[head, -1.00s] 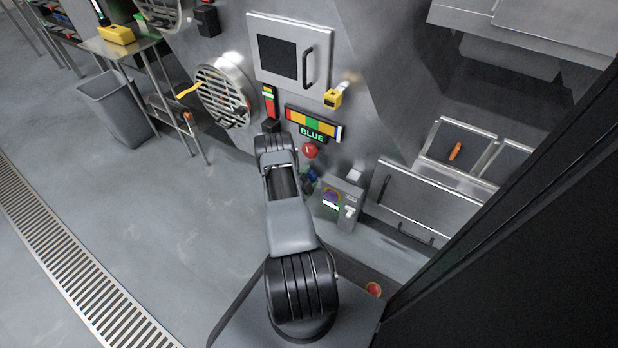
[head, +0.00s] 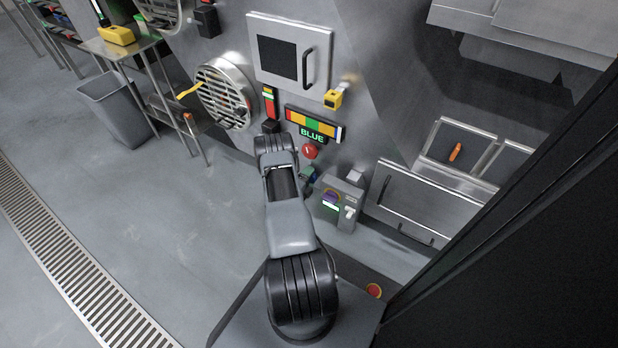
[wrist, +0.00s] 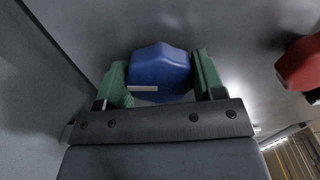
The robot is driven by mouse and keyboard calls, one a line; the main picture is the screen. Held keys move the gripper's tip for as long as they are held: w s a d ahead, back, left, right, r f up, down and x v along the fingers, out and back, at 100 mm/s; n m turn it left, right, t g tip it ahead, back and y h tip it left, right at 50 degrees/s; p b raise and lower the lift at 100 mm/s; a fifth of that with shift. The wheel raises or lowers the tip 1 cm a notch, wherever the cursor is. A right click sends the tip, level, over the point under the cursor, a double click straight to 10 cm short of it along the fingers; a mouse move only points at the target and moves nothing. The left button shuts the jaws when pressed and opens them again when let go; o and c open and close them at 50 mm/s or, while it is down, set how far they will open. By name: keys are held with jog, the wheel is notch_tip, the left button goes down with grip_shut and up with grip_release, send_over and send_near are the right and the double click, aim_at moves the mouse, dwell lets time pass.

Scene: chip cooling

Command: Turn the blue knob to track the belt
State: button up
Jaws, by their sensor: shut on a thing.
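The blue knob (wrist: 160,70) is mounted on the grey panel and shows in the middle of the wrist view, with a pale strip low on its face. My gripper (wrist: 160,82) has its green fingers on either side of the knob, shut on it. In the head view the gripper (head: 306,175) is a small patch of green and blue beside the panel, partly hidden by my arm. The display sign (head: 312,132) above it reads BLUE in green, under a band of red, yellow, green, orange, blue and white.
A red round knob (head: 309,151) sits just above the gripper and shows at right in the wrist view (wrist: 301,62). A grey control box (head: 343,203) with a purple dial stands to the right. A round vent (head: 226,92) is at left.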

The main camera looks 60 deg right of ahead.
dwell(0.3)
jog(key=o, duration=0.9)
jog(key=a+p, duration=0.4)
jog(key=a, duration=1)
jog(key=shift+p, duration=0.3)
jog(key=shift+w, duration=0.1)
